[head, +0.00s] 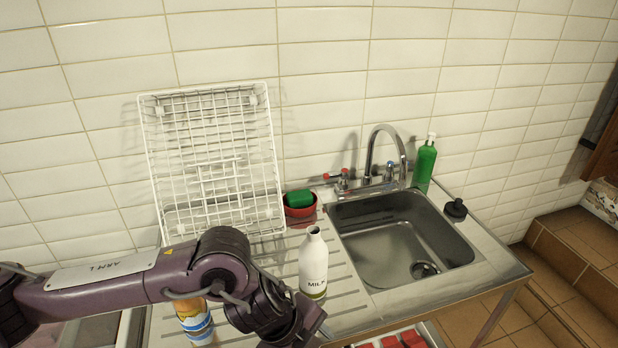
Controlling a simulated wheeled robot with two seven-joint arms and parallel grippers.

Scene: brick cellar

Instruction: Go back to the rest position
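My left arm comes in from the left and crosses the front of the counter. My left gripper (308,326) points down near the bottom edge of the head view, in front of the white milk bottle (313,258). Its fingers are dark and partly cut off, so I cannot tell whether they are open or shut. I see nothing clearly held in it. The milk bottle stands upright on the ridged drainboard, left of the sink. My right gripper is not in view.
An orange and blue container (195,322) stands partly behind my arm. A white wire rack (215,160) leans on the wall. A red bowl (300,208) holds a green sponge (299,198). The sink (400,245), green bottle (425,165) and black stopper (455,209) are right.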

